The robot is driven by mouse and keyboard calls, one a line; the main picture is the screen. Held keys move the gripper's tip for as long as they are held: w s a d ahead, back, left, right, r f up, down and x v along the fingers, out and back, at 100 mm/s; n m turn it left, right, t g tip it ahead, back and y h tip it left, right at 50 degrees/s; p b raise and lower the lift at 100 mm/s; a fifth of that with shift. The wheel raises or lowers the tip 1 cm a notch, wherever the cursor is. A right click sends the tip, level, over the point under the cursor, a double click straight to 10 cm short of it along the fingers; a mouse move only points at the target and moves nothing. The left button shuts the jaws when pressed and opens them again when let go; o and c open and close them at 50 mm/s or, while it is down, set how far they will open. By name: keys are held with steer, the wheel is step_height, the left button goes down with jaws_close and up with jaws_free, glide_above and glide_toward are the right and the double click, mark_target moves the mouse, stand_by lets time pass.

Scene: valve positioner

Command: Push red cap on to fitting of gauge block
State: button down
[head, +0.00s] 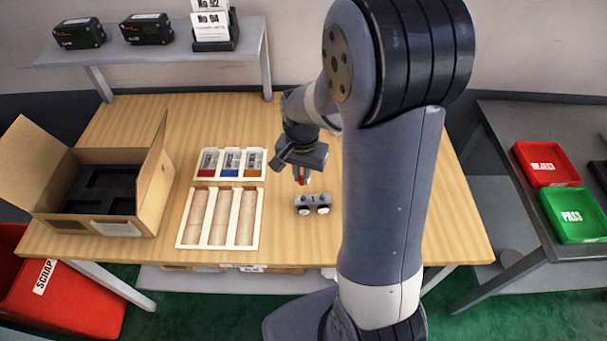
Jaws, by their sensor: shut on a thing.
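The gauge block (320,200) is a small grey block with round white dials on its front, lying on the wooden table. A small blue spot shows at its upper left. My gripper (301,178) points down just above the block's left part. It is shut on the red cap (304,183), of which only a small red bit shows between the fingers. The cap looks close above the block; whether it touches a fitting is too small to tell.
Left of the block are a white parts tray (198,164) with red, blue and orange sections and a white tray (183,228) with three bare compartments. An open carton (150,190) stands further left. Red and green bins (572,216) stand on the right side table. My arm hides the table's right-middle.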

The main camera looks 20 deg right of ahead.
mark_target(303, 198)
steer(key=shift+s+d+f+b, duration=0.15)
steer(key=shift+f+b, duration=0.5)
steer(key=shift+f, duration=0.1)
steer(key=shift+f+b, duration=1.45)
steer(key=shift+f, duration=0.45)
steer(key=shift+f+b, duration=0.6)
steer(key=shift+f, duration=0.15)
steer(key=c, duration=1.4)
jaws_free()
steer(key=shift+o, duration=0.2)
step_height(303, 198, up, 11)
steer(key=shift+f, duration=0.1)
